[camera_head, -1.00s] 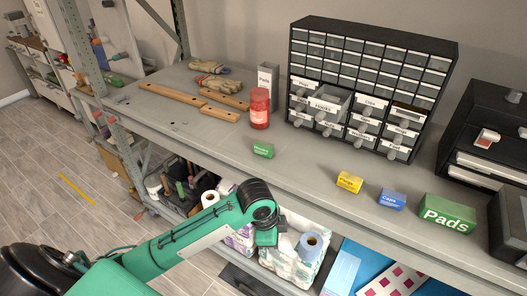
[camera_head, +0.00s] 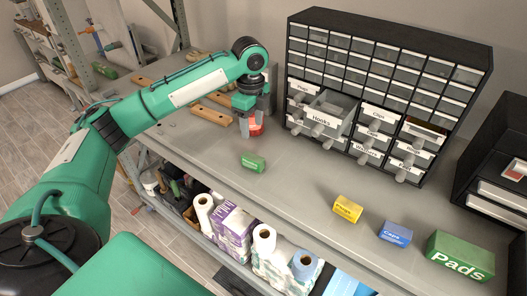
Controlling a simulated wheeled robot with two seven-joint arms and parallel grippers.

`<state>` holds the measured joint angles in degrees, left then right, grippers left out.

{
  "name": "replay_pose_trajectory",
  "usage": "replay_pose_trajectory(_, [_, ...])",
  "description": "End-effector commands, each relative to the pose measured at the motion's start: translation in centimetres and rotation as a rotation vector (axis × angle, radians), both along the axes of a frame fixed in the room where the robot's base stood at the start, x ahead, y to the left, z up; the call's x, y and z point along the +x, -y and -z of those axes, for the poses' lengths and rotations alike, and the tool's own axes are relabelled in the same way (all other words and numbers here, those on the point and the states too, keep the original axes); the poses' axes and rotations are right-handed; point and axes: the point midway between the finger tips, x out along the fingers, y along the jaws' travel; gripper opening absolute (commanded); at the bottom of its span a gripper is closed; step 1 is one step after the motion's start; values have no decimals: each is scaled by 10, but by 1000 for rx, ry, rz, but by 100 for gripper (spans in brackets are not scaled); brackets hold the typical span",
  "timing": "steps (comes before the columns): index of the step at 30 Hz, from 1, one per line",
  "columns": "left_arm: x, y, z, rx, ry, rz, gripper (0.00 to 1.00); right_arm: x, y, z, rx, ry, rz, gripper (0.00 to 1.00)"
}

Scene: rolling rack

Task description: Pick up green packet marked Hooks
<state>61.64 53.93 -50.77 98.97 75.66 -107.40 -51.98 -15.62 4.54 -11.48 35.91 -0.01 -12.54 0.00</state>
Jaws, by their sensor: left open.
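The small green packet (camera_head: 252,163) lies on the grey shelf top near its front edge; its label is too small to read for certain. My left gripper (camera_head: 246,128) is open and points down, above and behind the packet, in front of the red jar (camera_head: 257,124), which it partly hides. The gripper does not touch the packet. The drawer labelled Hooks (camera_head: 322,117) is pulled out of the black drawer cabinet (camera_head: 468,104). My right gripper is not in view.
A yellow packet (camera_head: 347,209), a blue packet (camera_head: 395,233) and a large green Pads box (camera_head: 460,256) stand along the front edge to the right. Wooden pieces (camera_head: 211,114) lie behind my left arm. Paper rolls (camera_head: 264,240) are on the shelf below.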

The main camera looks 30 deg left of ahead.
Motion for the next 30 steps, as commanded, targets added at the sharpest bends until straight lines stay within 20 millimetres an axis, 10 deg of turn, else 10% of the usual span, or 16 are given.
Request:
replay_pose_trajectory(12, [-1,-1,66,0,-5,-1,53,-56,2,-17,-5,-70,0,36])
replay_pose_trajectory(22, [-1,0,92,0,-4,0,53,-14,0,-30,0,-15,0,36])
replay_pose_trajectory(30, [0,2,129,1,-4,0,53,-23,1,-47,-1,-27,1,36])
